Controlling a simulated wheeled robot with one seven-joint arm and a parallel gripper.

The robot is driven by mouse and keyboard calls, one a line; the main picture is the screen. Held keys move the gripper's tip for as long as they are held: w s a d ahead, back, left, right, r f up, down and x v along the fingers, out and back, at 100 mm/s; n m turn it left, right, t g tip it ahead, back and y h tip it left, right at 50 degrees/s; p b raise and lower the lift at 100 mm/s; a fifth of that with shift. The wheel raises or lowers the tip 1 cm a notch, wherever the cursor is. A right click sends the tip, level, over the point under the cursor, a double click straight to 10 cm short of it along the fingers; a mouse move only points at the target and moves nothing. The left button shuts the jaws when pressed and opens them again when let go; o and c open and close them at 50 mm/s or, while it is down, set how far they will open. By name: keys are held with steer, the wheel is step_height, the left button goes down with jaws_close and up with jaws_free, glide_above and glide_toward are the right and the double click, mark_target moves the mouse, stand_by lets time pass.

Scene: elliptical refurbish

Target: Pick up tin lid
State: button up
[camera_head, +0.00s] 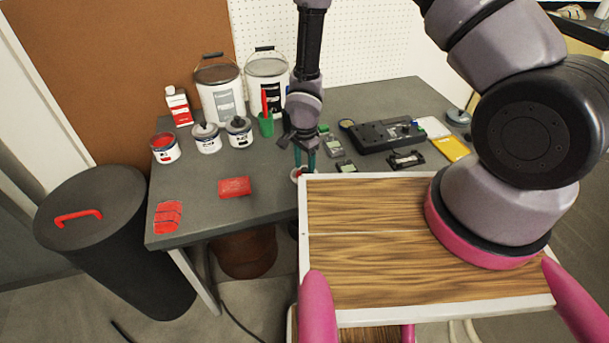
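My gripper (304,160) points down over the front edge of the grey table, its two teal fingers a little apart. A small round pale thing with red on it (295,174), possibly the tin lid, lies at the fingertips. My wooden top board hides part of it, and I cannot tell whether the fingers touch it. An open tin with red inside (165,151) stands at the left of the table. Two more small tins, one on the left (207,143) and one on the right (239,137), stand beside it with dark objects on top.
The grey table (200,221) also holds two large buckets (219,100), a green cup (266,125), a red block (234,187), a red cloth (168,216) and a dark device (378,137). A black bin (100,240) stands left. The table's front middle is fairly clear.

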jaws_close()
steer(key=shift+r, duration=0.1)
